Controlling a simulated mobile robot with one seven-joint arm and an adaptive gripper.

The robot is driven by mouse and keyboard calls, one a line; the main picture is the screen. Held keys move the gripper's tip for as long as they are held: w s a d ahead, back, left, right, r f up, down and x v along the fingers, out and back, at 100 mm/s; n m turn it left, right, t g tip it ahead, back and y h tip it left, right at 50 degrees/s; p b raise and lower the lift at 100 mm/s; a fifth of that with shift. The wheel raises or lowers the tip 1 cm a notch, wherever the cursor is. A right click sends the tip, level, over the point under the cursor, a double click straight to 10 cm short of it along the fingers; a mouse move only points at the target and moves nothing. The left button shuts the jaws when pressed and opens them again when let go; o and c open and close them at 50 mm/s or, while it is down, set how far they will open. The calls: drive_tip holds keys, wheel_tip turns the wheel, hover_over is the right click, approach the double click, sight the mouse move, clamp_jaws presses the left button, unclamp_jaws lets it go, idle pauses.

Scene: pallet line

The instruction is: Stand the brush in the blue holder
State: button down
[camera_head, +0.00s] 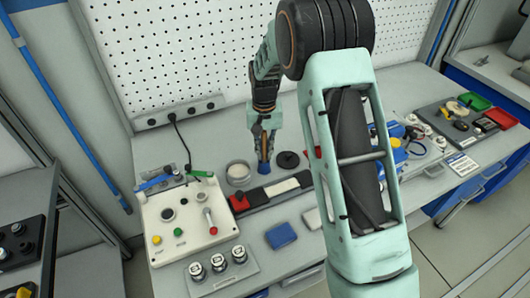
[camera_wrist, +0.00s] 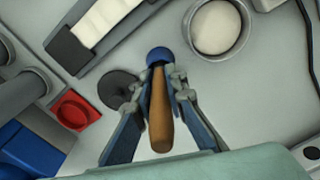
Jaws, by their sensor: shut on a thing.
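The brush (camera_wrist: 160,120) has a brown wooden handle and is between the two fingers of my gripper (camera_wrist: 158,86), which is shut on it. In the head view my gripper (camera_head: 265,148) points down over the bench, with the brush (camera_head: 264,143) roughly upright. The small blue holder (camera_head: 264,168) is directly below the fingers, between a round pale dish and a black disc. In the wrist view the blue holder (camera_wrist: 158,56) lies at the far end of the brush. The brush's lower end is hidden, so I cannot tell how deep it sits.
The pale round dish (camera_wrist: 217,29) and black disc (camera_wrist: 118,87) are close on either side. A dark tray with a pale block (camera_wrist: 108,20) and a red square piece (camera_wrist: 74,109) are nearby. A control box (camera_head: 185,222) stands to the left; a blue pad (camera_head: 281,236) lies in front.

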sight(264, 135)
drive_tip(key=shift+w+f, duration=0.1)
drive_tip(key=shift+f, duration=0.2)
drive_tip(key=c, duration=1.9)
unclamp_jaws()
drive_tip(key=shift+c, duration=0.2)
drive_tip(key=shift+r, duration=0.2)
wheel_tip(264, 135, up, 12)
drive_tip(key=shift+r+b, duration=0.1)
drive_tip(key=shift+b, duration=0.4)
